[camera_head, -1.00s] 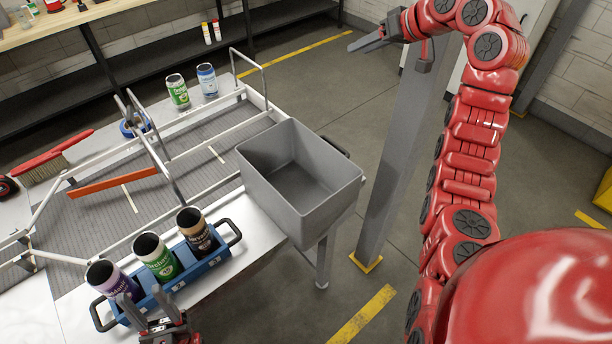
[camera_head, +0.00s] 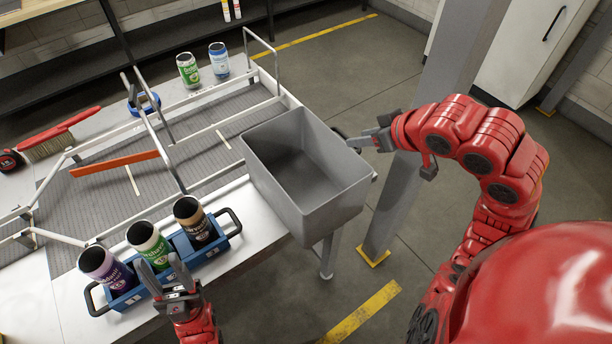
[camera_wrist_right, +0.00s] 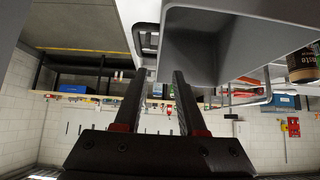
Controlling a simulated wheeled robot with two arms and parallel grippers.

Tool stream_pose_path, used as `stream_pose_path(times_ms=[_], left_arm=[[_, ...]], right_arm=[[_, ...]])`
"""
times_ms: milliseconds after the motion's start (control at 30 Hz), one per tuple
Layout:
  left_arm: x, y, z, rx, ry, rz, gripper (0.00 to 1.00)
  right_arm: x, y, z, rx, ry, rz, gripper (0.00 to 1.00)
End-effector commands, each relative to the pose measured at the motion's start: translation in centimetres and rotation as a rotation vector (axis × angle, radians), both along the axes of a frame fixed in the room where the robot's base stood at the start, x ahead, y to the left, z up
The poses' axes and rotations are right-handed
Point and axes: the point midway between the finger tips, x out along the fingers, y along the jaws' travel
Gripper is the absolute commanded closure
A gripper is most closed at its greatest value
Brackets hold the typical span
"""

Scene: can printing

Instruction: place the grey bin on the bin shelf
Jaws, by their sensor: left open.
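The grey bin (camera_head: 342,212), open and empty, sits at the table's right edge in the head view, partly overhanging. Its dark handle (camera_head: 341,133) is on the right side, and shows in the wrist view (camera_wrist_right: 147,42) too. My right gripper (camera_head: 364,141) is beside that handle, its fingers pointing at the bin. In the wrist view the fingers (camera_wrist_right: 155,85) are apart with nothing between them, and the bin (camera_wrist_right: 243,48) is just ahead. My left gripper (camera_head: 166,270) is open by the blue can carrier. I cannot tell which surface is the bin shelf.
The blue carrier (camera_head: 186,255) holds a purple, a green and a dark can at the table's front. A green can (camera_head: 189,70) and a blue-white can (camera_head: 219,60) stand at the back. Metal rails cross the table. A grey post (camera_head: 400,200) stands right of the bin.

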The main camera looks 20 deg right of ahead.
Motion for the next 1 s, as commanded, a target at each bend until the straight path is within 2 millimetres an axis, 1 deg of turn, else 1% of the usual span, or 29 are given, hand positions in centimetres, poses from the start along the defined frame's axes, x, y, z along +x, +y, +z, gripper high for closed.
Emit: stream_pose_path(times_ms=[33, 167, 300, 500, 600, 700, 900, 1000], left_arm=[[0.0, 0.0, 1.3, 0.000, 0.000, 0.000, 0.50], [0.0, 0.0, 2.6, 0.000, -0.001, 0.000, 0.50], [0.0, 0.0, 4.5, 0.000, -0.001, 0.000, 0.50], [0.0, 0.0, 6.8, 0.000, -0.001, 0.000, 0.50], [0.0, 0.0, 7.6, 0.000, -0.001, 0.000, 0.50], [0.0, 0.0, 8.1, 0.000, -0.001, 0.000, 0.50], [0.0, 0.0, 8.4, 0.000, -0.001, 0.000, 0.50], [0.0, 0.0, 8.7, 0.000, -0.001, 0.000, 0.50]], right_arm=[[0.3, 0.2, 0.3, 0.005, 0.002, 0.001, 0.60], [1.2, 0.6, -0.7, 0.005, 0.002, 0.001, 0.60], [2.3, 0.9, -1.2, 0.009, -0.005, 0.004, 0.60], [3.2, 1.3, -2.7, 0.008, 0.000, 0.001, 0.60], [4.0, 1.5, -3.1, 0.008, -0.010, 0.003, 0.60], [4.4, 1.6, -3.8, 0.006, -0.007, 0.000, 0.60], [4.7, 1.6, -4.7, -0.001, -0.003, -0.001, 0.60], [5.4, 1.9, -5.5, 0.001, 0.001, 0.000, 0.60]])
